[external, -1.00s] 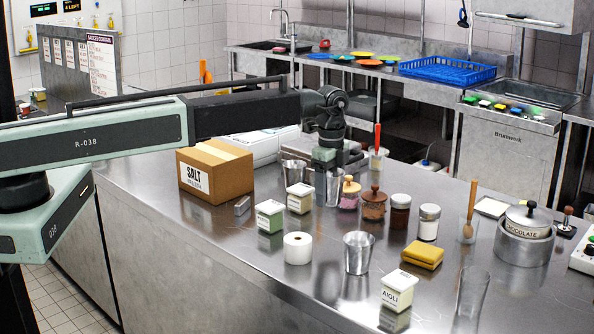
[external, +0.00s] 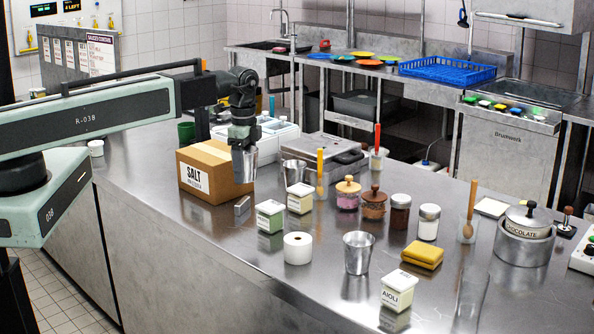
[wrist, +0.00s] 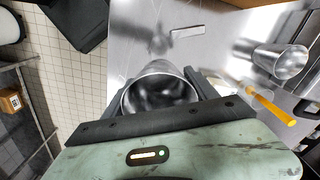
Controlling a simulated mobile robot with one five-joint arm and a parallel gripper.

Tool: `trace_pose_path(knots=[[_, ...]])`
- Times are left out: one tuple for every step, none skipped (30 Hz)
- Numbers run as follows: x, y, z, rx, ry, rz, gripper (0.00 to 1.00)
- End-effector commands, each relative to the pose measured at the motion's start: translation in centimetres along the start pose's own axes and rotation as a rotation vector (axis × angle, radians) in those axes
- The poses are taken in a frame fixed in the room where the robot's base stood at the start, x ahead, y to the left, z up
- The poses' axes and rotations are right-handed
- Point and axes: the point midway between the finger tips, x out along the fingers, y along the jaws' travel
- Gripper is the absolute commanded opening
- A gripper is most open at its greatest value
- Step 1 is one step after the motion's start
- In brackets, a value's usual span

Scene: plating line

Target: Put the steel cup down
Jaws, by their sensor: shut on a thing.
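My gripper (external: 243,146) is shut on a steel cup (external: 245,166), which hangs upright below it at the right end of the salt box. In the wrist view the cup's open mouth (wrist: 160,92) sits between the two fingers (wrist: 162,100), and it looks empty. The cup appears to be above the steel counter, with a blurred reflection below; its exact height is hard to tell. A second steel cup (external: 293,173) stands to the right, also seen in the wrist view (wrist: 281,62). A third steel cup (external: 358,252) stands nearer the front.
The salt box (external: 212,174) is close beside the held cup. A small metal block (external: 242,206) lies in front. Bare counter (external: 195,245) lies front left.

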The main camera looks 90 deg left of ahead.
Motion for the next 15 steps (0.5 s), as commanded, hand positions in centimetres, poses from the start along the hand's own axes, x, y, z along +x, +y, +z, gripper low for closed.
trace_pose_path(knots=[[-1.4,0.3,3.7,-0.053,0.000,0.000,0.24],[-1.9,0.2,5.5,-0.082,0.000,0.000,0.24],[-2.4,0.1,7.8,-0.119,0.000,0.000,0.24],[-2.7,0.0,9.4,-0.146,0.000,0.000,0.24],[-3.1,-0.1,10.9,-0.172,0.000,0.000,0.24],[-3.5,-0.3,12.8,-0.204,0.000,0.000,0.24],[-3.8,-0.5,14.0,-0.227,0.000,0.000,0.24],[-4.0,-0.7,15.2,-0.247,0.000,0.000,0.24],[-4.3,-1.1,16.4,-0.272,0.000,0.000,0.24],[-4.4,-1.4,17.2,-0.286,0.000,0.000,0.24],[-4.5,-1.6,17.9,-0.300,0.000,0.000,0.24],[-4.7,-1.8,18.6,-0.312,0.000,0.000,0.24],[-4.7,-1.9,19.0,-0.320,0.000,0.000,0.24],[-4.7,-2.0,19.3,-0.326,0.000,0.000,0.24],[-4.7,-2.1,19.5,-0.330,0.000,0.000,0.24]])
